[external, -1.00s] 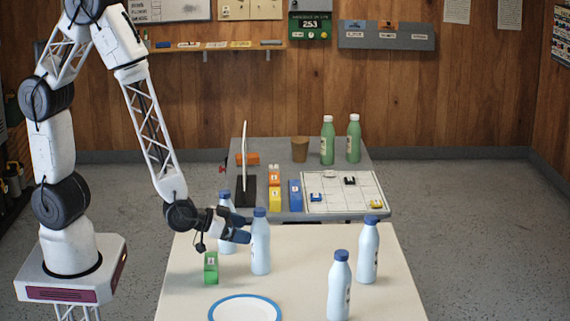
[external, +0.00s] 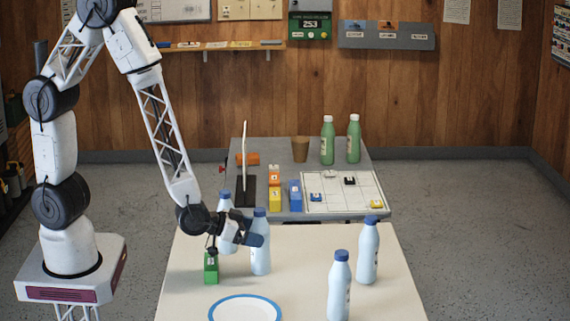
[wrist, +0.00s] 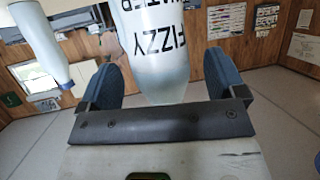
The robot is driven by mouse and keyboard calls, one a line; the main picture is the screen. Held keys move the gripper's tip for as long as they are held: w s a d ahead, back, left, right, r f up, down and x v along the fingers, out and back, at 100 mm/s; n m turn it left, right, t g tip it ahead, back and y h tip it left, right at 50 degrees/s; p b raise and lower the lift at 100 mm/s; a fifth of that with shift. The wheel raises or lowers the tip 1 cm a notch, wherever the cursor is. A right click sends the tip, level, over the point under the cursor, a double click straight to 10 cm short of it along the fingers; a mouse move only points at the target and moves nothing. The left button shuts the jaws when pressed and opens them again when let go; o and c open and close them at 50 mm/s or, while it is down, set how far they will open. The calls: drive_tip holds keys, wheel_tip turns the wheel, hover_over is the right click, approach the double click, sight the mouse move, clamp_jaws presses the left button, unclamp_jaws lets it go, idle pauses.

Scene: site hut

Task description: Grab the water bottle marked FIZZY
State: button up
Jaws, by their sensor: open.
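In the wrist view, a pale bottle marked FIZZY WATER (wrist: 155,50) stands between the two blue fingers of my gripper (wrist: 165,78). The gripper is open, with a gap visible beside the bottle on both sides. In the external view, my gripper (external: 256,238) is level with the upper part of a pale blue-capped bottle (external: 260,261) on the near table, and overlaps it. Its label cannot be read there. A similar bottle (external: 226,236) is just behind my wrist, partly hidden.
Two more blue-capped bottles, one (external: 339,290) and another (external: 368,255), stand on the right of the near table (external: 300,250). A green box (external: 211,268) is close below my wrist. A blue-rimmed plate (external: 245,298) lies in front. Green bottles (external: 327,142) stand on the back table.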

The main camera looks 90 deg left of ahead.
sight(260, 209)
drive_tip(key=shift+x, duration=1.25)
drive_tip(key=c, duration=1.3)
drive_tip(key=shift+r, duration=0.1)
drive_tip(key=shift+r, duration=4.9)
